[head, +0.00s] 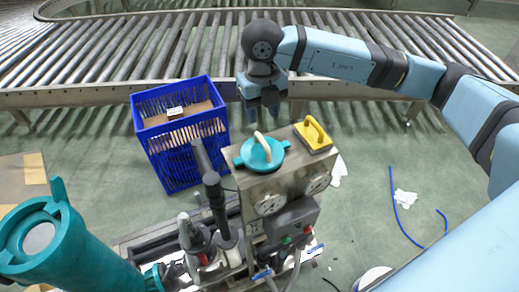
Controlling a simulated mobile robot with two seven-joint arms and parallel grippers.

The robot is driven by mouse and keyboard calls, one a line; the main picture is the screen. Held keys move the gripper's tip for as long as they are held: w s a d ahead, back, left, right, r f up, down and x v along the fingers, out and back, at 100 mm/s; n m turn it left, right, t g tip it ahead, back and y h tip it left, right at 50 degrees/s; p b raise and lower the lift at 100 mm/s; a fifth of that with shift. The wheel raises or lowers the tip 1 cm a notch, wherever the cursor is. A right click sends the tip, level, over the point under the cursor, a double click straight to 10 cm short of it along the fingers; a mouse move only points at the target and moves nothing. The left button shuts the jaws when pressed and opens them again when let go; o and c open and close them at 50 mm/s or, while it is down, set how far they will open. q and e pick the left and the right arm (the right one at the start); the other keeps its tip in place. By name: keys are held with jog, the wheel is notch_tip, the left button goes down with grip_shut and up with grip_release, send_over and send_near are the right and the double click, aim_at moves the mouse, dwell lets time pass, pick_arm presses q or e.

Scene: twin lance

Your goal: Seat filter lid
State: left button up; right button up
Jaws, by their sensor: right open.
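A round teal lid (262,154) with a pale arched handle and side tabs lies on the top of a grey metal box (285,172). Whether it is fully seated in anything underneath is hidden. A teal cylinder (75,250) with an open-looking round end leans in at the lower left; it may be the filter housing, I cannot tell. My right gripper (263,112) points down just behind and above the lid, open and empty, apart from the handle. My left gripper is not in view.
A yellow block with a handle (315,138) sits beside the lid on the box. A blue crate (180,135) stands behind left. Pipes and valves (215,225) crowd the box's left. A roller conveyor (180,45) crosses the back. A blue hose (400,220) lies on the floor at right.

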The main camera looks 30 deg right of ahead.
send_over(263, 139)
jog(key=f, duration=0.5)
jog(key=shift+s+a+p, duration=0.2)
jog(key=shift+a+p, duration=0.05)
jog(key=shift+p, duration=0.1)
jog(key=f+p, duration=0.1)
jog(key=f, duration=0.1)
jog(key=f+p, duration=0.1)
jog(key=f, duration=0.1)
jog(key=shift+w+d+f, duration=0.2)
jog(key=shift+f, duration=0.5)
jog(key=shift+r, duration=0.1)
grip_shut()
